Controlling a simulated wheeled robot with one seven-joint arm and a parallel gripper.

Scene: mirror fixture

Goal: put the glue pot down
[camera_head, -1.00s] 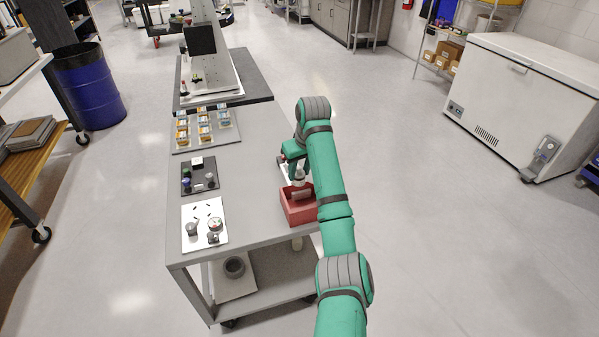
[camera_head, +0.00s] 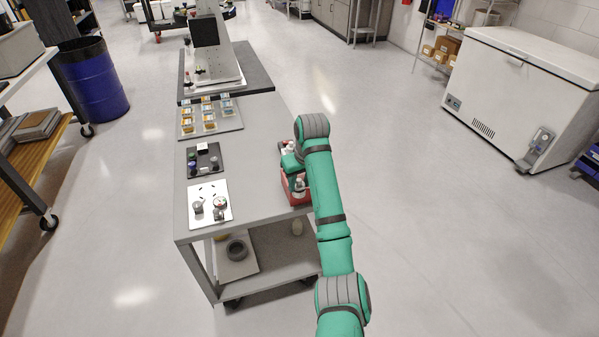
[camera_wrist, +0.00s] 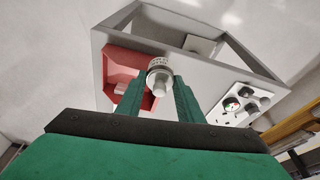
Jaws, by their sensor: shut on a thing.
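The glue pot, a pale grey-white cylinder with a narrower neck, is between the two green fingers of my gripper (camera_wrist: 160,82) in the wrist view (camera_wrist: 159,68). The fingers are shut on it. In the head view the pale pot (camera_head: 299,183) shows beside my green wrist, over or in the red bin (camera_head: 295,198) at the table's right edge. The red bin also shows in the wrist view (camera_wrist: 117,62), left of the pot. The pot's underside is hidden, so I cannot tell whether it touches anything.
The grey cart's top (camera_head: 254,146) has bare room between the bin and the left-hand items. A white board (camera_head: 209,219) with small parts, a dark tray (camera_head: 205,170) and a grey tray with yellow-blue items (camera_head: 232,124) lie along its left side. A lower shelf (camera_head: 275,261) is below.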

